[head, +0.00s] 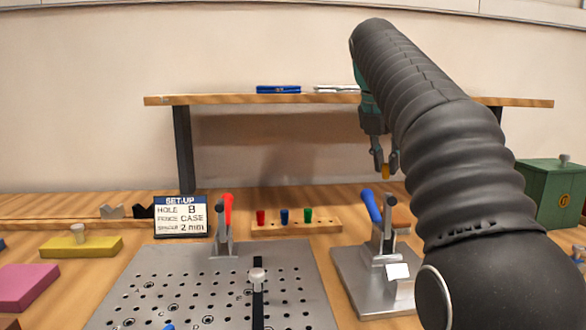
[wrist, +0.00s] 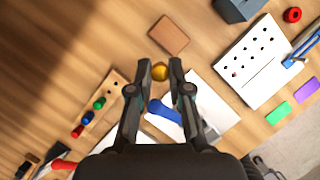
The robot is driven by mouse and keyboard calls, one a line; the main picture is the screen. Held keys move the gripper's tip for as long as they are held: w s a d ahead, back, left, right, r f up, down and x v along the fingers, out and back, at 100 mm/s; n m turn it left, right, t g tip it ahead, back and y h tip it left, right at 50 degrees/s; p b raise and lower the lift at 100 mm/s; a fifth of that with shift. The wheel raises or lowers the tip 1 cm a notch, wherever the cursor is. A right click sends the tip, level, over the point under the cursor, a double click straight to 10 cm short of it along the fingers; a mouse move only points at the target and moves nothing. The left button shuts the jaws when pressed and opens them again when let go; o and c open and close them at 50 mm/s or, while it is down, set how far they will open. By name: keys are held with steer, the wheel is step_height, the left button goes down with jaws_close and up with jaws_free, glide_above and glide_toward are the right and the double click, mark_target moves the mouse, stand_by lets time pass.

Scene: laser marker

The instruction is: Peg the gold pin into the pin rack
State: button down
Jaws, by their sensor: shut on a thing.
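My gripper (head: 378,152) is shut on the gold pin (head: 385,171) and holds it in the air, high above the bench. In the wrist view the pin (wrist: 160,72) shows as a gold round end between the two fingertips (wrist: 160,76). The pin rack (head: 328,226) is a wooden strip on the bench, to the left of and below my gripper in the head view. It holds a red pin (head: 261,217), a blue pin (head: 284,215) and a green pin (head: 308,215). Bare holes show at the rack's end beyond the green pin (wrist: 99,103).
A clamp with a blue handle (head: 371,205) stands right of the rack, and one with a red handle (head: 228,210) left of it. A perforated metal plate (head: 200,290) lies in front. A shelf (head: 220,99) spans the back. A green box (head: 545,190) stands at right.

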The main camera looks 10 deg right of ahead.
steer(key=w+a+f, duration=0.1)
steer(key=a, duration=0.2)
steer(key=w+a+f, duration=0.1)
steer(key=a+f, duration=0.1)
steer(key=a, duration=0.2)
steer(key=w+a+f, duration=0.1)
steer(key=a+f, duration=0.1)
steer(key=a, duration=0.1)
steer(key=shift+w+a, duration=0.15)
steer(key=shift+f+b, duration=1.3)
steer(key=shift+f, duration=0.65)
steer(key=shift+p, duration=0.35)
steer(key=shift+f, duration=0.7)
steer(key=c, duration=1)
jaws_free()
